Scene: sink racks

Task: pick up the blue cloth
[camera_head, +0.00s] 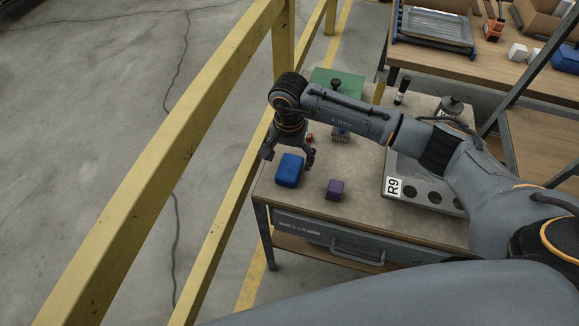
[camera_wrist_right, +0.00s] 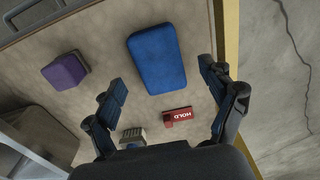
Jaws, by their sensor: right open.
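The blue cloth (camera_head: 289,170) is a thick folded block lying near the left edge of the workbench top. It also shows in the right wrist view (camera_wrist_right: 157,58), just beyond the fingertips. My right gripper (camera_head: 289,156) is above the bench, over the far side of the cloth. In the right wrist view the gripper (camera_wrist_right: 162,82) has its fingers spread wide with nothing between them. The fingertips look apart from the cloth, but the exact height is hard to tell. My left gripper is not in view.
A purple block (camera_head: 336,190) lies right of the cloth. A red HOLD tag (camera_wrist_right: 178,115) and a small brush-like item (camera_wrist_right: 132,137) lie near the fingers. A grey rack marked R9 (camera_head: 393,187) stands to the right. A yellow railing (camera_head: 232,205) runs along the bench's left side.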

